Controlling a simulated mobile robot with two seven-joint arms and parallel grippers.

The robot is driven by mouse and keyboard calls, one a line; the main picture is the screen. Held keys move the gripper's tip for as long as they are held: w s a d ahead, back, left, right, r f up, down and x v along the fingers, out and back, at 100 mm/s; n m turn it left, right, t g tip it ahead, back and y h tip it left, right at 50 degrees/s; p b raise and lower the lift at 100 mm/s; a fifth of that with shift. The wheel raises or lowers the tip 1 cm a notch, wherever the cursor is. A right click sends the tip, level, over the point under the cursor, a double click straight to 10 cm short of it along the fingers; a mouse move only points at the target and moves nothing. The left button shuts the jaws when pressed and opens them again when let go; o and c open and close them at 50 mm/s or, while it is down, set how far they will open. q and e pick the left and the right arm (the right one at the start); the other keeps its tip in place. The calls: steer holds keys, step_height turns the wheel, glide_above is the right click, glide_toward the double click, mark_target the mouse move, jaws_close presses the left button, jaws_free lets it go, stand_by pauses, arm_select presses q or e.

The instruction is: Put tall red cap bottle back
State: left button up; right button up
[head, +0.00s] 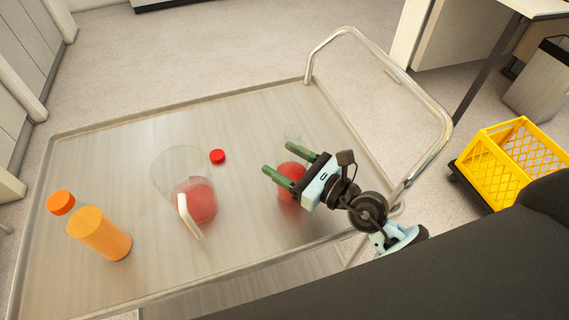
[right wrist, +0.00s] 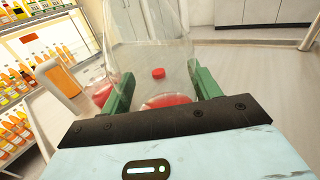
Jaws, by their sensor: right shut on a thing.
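My right gripper (head: 289,164) is shut on a clear bottle (head: 291,172) holding red juice, over the right part of the metal cart top. In the right wrist view, the green fingers (right wrist: 158,92) stand on either side of this clear bottle (right wrist: 150,50), with red juice low in it. Its mouth is hard to make out. A loose red cap (head: 217,157) lies on the cart to the left of the gripper, and shows through the clear wall in the right wrist view (right wrist: 158,73). My left gripper is not in view.
On the cart top (head: 120,150) stand a clear pitcher (head: 196,203) with red juice and an orange bottle (head: 100,235) with an orange cap (head: 60,203). A metal handle (head: 440,105) rises at the right. A yellow crate (head: 505,160) stands beyond it. A bottle-filled shelf (right wrist: 25,80) shows at left.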

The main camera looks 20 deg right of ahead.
steer(key=shift+f, duration=0.6)
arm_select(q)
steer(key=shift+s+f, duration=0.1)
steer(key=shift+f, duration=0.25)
arm_select(e)
steer(key=shift+r, duration=0.1)
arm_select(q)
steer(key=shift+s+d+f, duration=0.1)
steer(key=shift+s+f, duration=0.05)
arm_select(e)
steer(key=o, duration=1.5)
steer(key=shift+f, duration=0.25)
